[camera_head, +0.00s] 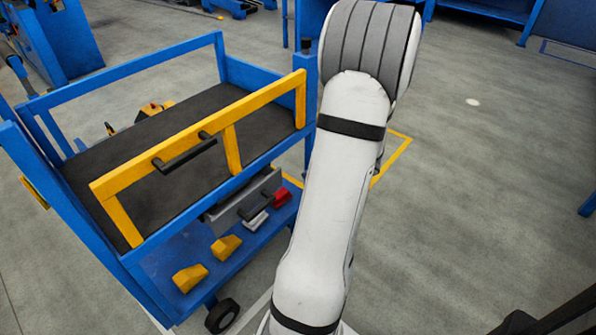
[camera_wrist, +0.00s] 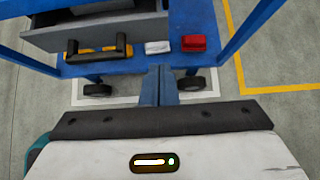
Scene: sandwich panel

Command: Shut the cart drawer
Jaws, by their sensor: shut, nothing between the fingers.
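The cart drawer (camera_head: 238,203) is a grey box under the upper deck of the blue cart (camera_head: 200,62). It shows at the top left of the wrist view (camera_wrist: 135,28) and seems to stand out from under the deck; how far I cannot tell. Its black handle (camera_head: 256,208) is on the front face and also shows in the wrist view (camera_wrist: 98,51). My gripper (camera_wrist: 168,72) is shut and empty, lower and to the right of the handle in the wrist view, apart from it. In the head view my arm hides the gripper.
The cart's upper rail (camera_head: 232,147) is yellow with a black push handle (camera_head: 184,153). Yellow blocks (camera_head: 226,248), a red block (camera_head: 282,197) and a white block (camera_head: 256,221) lie on the lower shelf. Open grey floor (camera_head: 480,200) lies to the right.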

